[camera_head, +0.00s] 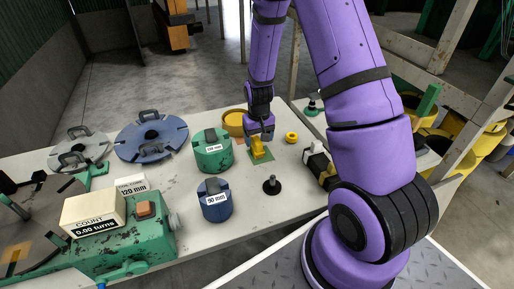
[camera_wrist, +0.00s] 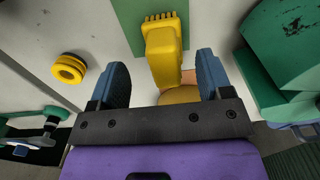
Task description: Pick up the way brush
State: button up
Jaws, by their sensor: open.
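The way brush, a yellow brush (camera_head: 260,151) with a toothed bristle edge, lies on a green mat (camera_head: 265,160) on the table. It also shows in the wrist view (camera_wrist: 163,52), with its bristle end at the top. My gripper (camera_head: 260,138) is over the brush. In the wrist view my blue fingers (camera_wrist: 162,66) are open, one to each side of the brush's handle with gaps between. The fingers hold nothing. The lower handle is partly hidden by my gripper.
A yellow bowl (camera_head: 232,124) stands behind the brush. A green 90-type drum (camera_head: 212,152) and a blue 90 mm drum (camera_head: 216,202) stand to the left. A yellow ring (camera_head: 291,138) lies to the right, a black knobbed peg (camera_head: 272,186) in front.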

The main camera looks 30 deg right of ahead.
aim_at(257, 147)
jog(key=shift+w+a+f, duration=0.1)
jog(key=shift+f, duration=1.05)
jog(key=shift+w+a+f, duration=0.1)
jog(key=shift+f, duration=1.05)
jog(key=c, duration=1.1)
jog(key=shift+r, duration=0.15)
notch_tip(257, 147, up, 10)
jog(key=shift+f, duration=0.1)
